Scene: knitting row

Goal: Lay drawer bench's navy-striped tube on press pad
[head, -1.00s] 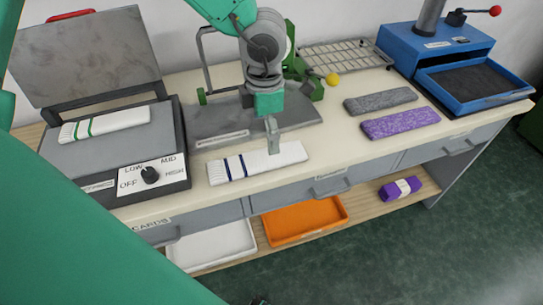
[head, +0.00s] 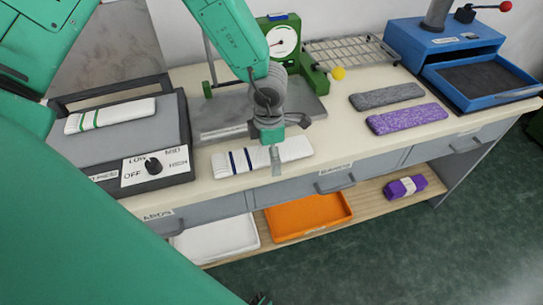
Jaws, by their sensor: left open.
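The navy-striped tube (head: 238,162), white with dark blue bands near its left end, lies flat near the bench's front edge. My left gripper (head: 276,160) points down in front of its right half and covers part of it. The gripper is open; whether its fingers straddle or touch the tube I cannot tell. The press at left has a grey pad (head: 90,148), its lid raised behind. A white tube with green stripes (head: 110,115) lies on the pad's back part. My right gripper is not in view.
The press's dial panel (head: 156,167) faces front. A green gauge stand (head: 290,52) is behind my left gripper. Grey (head: 386,96) and purple (head: 406,119) tubes lie to the right, near a blue machine (head: 450,60). White and orange (head: 308,214) trays sit on the lower shelf.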

